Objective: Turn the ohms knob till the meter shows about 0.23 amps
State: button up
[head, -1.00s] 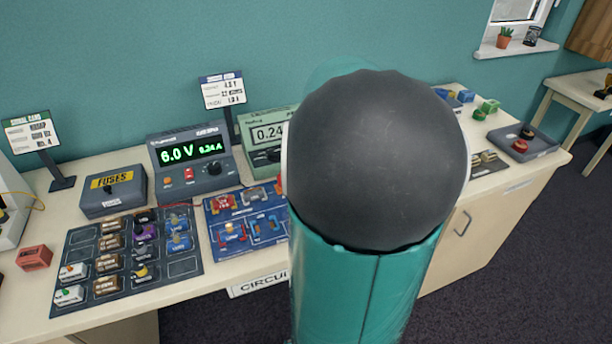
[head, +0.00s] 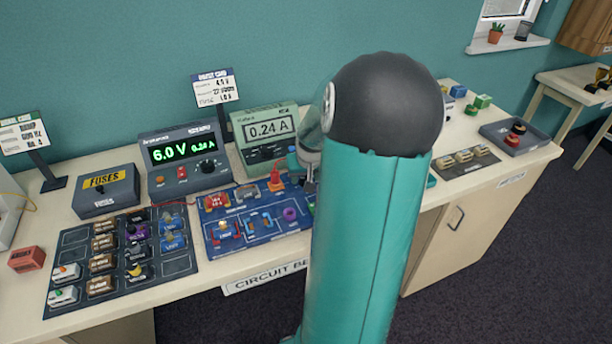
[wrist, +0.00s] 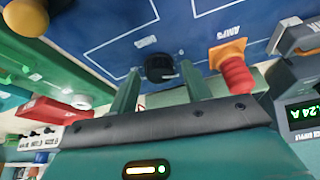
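The meter (head: 268,130) at the back of the table reads 0.24 A in the head view.
The power supply (head: 184,160) left of the meter shows 6.0 V and 0.24 A. An orange and red plug-like piece (wrist: 235,66) stands close beside my gripper, near the AMPS label. A fuse box (head: 107,193) and a dark parts tray (head: 180,264) lie left.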

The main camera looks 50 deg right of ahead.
jog(key=c, duration=0.8)
jog(key=shift+m, duration=0.8)
jog(key=o, duration=1)
jog(key=v, duration=1.4)
jog(key=shift+w+a, duration=0.25)
jog(key=shift+w, duration=0.05)
